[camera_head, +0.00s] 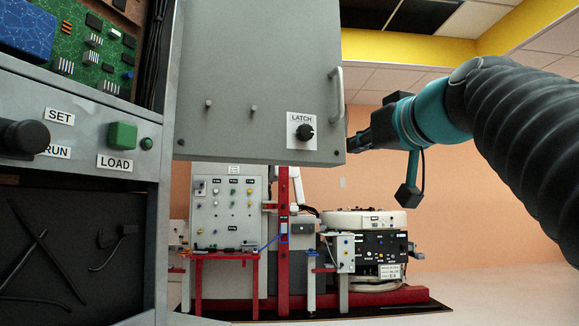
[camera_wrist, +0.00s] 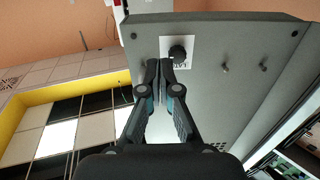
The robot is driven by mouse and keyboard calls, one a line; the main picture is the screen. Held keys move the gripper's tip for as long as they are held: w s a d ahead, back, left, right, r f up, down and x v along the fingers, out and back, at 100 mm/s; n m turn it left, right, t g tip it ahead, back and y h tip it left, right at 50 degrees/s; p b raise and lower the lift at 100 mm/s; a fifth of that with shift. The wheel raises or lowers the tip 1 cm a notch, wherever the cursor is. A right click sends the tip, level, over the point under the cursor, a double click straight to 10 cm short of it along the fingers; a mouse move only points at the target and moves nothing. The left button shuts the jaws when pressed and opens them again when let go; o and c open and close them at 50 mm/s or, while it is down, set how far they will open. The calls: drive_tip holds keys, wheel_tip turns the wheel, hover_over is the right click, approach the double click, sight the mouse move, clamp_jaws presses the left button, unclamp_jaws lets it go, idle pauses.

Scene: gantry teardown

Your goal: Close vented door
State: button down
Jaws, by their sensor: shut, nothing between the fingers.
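The vented door is a grey panel (camera_head: 240,70) standing open beside the cabinet, its lower edge hanging free. It has a black knob (camera_head: 305,131) on a white LATCH label, two small pegs and a pale handle (camera_head: 336,92) at its right edge. My gripper (camera_head: 352,146) is at the door's lower right corner. In the wrist view my gripper (camera_wrist: 161,68) is shut and empty, its tips pointing at the door (camera_wrist: 240,90) and overlapping the label beside the knob (camera_wrist: 177,53). I cannot tell whether they touch. A small patch of vent holes shows near my gripper's right side.
The cabinet (camera_head: 80,118) at left shows a green circuit board (camera_head: 95,50), a LOAD button (camera_head: 122,135) and a dark lower recess. Behind stand a control panel (camera_head: 230,215), a red post (camera_head: 284,240) and a round white machine (camera_head: 365,222). Floor at right is clear.

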drive_tip(key=p, duration=0.2)
approach(316, 156)
drive_tip(key=x, duration=0.5)
drive_tip(key=shift+w+a, duration=0.2)
drive_tip(key=shift+w, duration=0.05)
drive_tip(key=shift+x, duration=0.8)
drive_tip(key=shift+w, duration=0.2)
